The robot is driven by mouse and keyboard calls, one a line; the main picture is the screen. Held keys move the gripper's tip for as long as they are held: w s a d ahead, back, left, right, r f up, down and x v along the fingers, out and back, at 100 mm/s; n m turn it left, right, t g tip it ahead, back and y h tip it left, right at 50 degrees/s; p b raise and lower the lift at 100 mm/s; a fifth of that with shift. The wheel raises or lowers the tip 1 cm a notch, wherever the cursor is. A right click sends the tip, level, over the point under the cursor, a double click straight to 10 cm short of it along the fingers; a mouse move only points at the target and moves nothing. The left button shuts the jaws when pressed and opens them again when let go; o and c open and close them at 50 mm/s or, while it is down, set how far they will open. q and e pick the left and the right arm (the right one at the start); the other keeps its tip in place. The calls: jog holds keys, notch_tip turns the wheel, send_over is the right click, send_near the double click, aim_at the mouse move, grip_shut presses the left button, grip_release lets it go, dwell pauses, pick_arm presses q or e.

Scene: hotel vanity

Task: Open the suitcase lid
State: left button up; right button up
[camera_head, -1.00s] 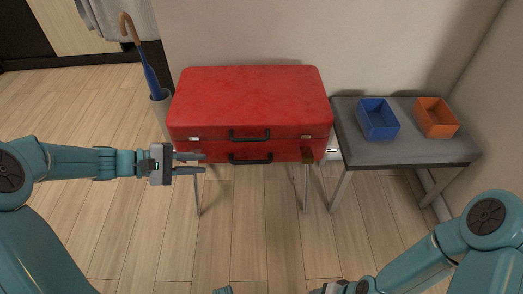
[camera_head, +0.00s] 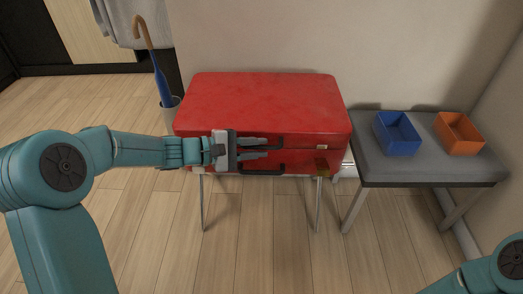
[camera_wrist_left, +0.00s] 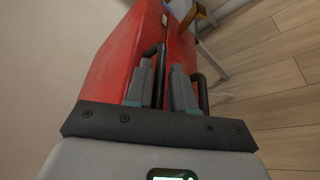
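The red suitcase (camera_head: 265,102) lies on a thin-legged stand against the wall, its lid shut. Its front faces me, with a seam, a silver latch (camera_head: 322,149) on the right and a black lower handle (camera_head: 262,171). My left gripper (camera_head: 265,147) is at the suitcase front, fingers pointing right along the seam and covering the upper handle in the head view. In the left wrist view the fingers (camera_wrist_left: 161,88) are apart, with the dark upper handle (camera_wrist_left: 154,50) near the left finger and the lower handle (camera_wrist_left: 203,95) beside the right finger. Contact is unclear. My right gripper is out of view.
A grey bench (camera_head: 430,170) at the right carries a blue bin (camera_head: 397,134) and an orange bin (camera_head: 459,133). An umbrella (camera_head: 160,85) stands in a holder behind the suitcase's left side. A brown tag (camera_head: 322,166) hangs at the front. The floor in front is clear.

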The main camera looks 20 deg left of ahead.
pick_arm(q)
jog(key=shift+x, duration=0.8)
grip_shut()
jog(key=shift+r, duration=0.1)
